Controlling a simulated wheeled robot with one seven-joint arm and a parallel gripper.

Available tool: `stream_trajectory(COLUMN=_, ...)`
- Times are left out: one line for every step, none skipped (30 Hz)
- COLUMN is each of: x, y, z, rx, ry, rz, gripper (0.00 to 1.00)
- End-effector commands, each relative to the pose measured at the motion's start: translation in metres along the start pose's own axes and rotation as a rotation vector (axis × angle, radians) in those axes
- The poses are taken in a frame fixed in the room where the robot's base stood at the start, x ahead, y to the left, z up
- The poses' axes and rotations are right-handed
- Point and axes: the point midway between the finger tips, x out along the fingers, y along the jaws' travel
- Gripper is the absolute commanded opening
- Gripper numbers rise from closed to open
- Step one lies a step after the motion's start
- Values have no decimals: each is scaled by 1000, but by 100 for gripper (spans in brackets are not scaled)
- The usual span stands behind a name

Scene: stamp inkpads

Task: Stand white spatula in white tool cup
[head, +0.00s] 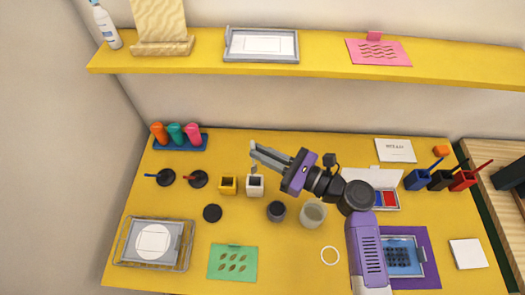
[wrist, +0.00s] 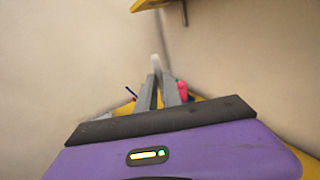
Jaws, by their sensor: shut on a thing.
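The white tool cup (head: 255,189) stands on the yellow table, left of the middle, with a dark opening on top. My gripper (head: 256,154) is above and slightly behind it in the head view, with its fingers pointing left. In the wrist view, my gripper (wrist: 163,80) is shut on the white spatula (wrist: 156,63), a small pale tip between the fingertips. Most of the spatula is hidden by the fingers or too small to make out. I cannot tell whether its lower end touches or enters the cup.
A yellow cup (head: 228,187) stands directly left of the white cup. A dark jar (head: 276,211) and a pale jar (head: 312,214) stand to the front right. Blue (head: 391,179), black (head: 440,180) and red (head: 463,180) cups stand right. The yellow shelf (head: 320,67) runs behind.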

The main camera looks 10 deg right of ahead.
Motion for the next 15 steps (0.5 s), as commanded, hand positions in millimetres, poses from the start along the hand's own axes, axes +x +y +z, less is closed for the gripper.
stream_trajectory(x=0, y=0, z=-8, rx=0, ry=0, rz=0, gripper=0)
stream_trajectory(x=0, y=0, z=-10, rx=0, ry=0, rz=0, gripper=0)
stream_trajectory(x=0, y=0, z=-13, rx=0, ry=0, rz=0, gripper=0)
stream_trajectory(x=0, y=0, z=-15, rx=0, ry=0, rz=0, gripper=0)
stream_trajectory(x=0, y=0, z=-17, rx=0, ry=0, rz=0, gripper=0)
stream_trajectory(x=0, y=0, z=-20, rx=0, ry=0, rz=0, gripper=0)
stream_trajectory(x=0, y=0, z=-22, rx=0, ry=0, rz=0, gripper=0)
stream_trajectory(x=0, y=0, z=-24, rx=1, ry=0, rz=0, gripper=0)
stream_trajectory(x=0, y=0, z=-26, rx=1, ry=0, rz=0, gripper=0)
stream_trajectory(x=0, y=0, z=-28, rx=1, ry=0, rz=0, gripper=0)
stream_trajectory(x=0, y=0, z=-30, rx=1, ry=0, rz=0, gripper=0)
stream_trajectory(x=0, y=0, z=-33, rx=1, ry=0, rz=0, gripper=0)
stream_trajectory(x=0, y=0, z=-35, rx=1, ry=0, rz=0, gripper=0)
stream_trajectory(x=0, y=0, z=-37, rx=1, ry=0, rz=0, gripper=0)
stream_trajectory(x=0, y=0, z=-39, rx=1, ry=0, rz=0, gripper=0)
